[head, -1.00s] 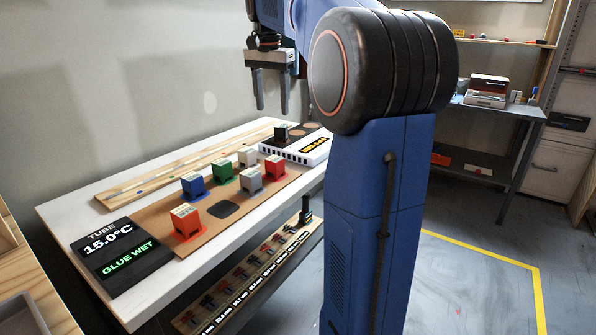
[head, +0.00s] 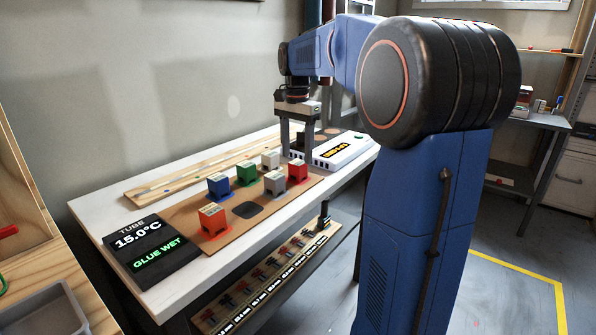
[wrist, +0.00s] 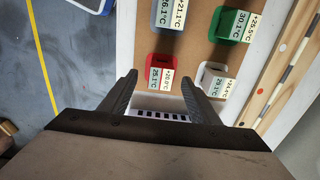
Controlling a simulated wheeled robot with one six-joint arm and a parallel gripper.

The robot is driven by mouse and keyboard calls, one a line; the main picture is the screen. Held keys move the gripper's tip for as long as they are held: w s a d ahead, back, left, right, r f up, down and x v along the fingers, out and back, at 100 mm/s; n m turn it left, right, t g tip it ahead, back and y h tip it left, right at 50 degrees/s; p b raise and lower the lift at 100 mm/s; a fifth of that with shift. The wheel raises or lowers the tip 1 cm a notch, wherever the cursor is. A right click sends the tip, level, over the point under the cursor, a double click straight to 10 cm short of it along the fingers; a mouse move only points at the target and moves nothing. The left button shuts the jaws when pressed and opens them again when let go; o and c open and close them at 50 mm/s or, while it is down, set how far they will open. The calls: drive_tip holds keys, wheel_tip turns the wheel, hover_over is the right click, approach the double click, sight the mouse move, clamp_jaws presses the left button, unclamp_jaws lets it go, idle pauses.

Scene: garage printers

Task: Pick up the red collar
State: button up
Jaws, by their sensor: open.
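A small red block-like piece with a pale label (head: 297,172) stands on the brown board, at its far right end. It also shows in the wrist view (wrist: 153,63), just beyond my fingertips. An orange-red piece (head: 214,232) stands at the near end of the board; I cannot tell for certain which of the two is the red collar. My gripper (head: 300,157) points down above the far end of the bench, just behind the far red piece. In the wrist view, my gripper (wrist: 160,79) is open, with no piece visibly held.
Beside the far red piece stand a white piece (head: 270,158) and a grey piece (head: 274,183). Green (head: 247,175) and blue (head: 218,187) pieces stand farther left. A white device (head: 345,150) is at the far end. A dark display (head: 150,249) reads "GLUE WET".

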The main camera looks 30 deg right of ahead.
sight(297, 163)
drive_tip(key=shift+w+d+f, duration=0.1)
drive_tip(key=shift+f, duration=1.5)
drive_tip(key=shift+w+d+f, duration=0.1)
drive_tip(key=shift+f, duration=1.45)
drive_tip(key=shift+c, duration=0.3)
drive_tip(key=c, duration=1.1)
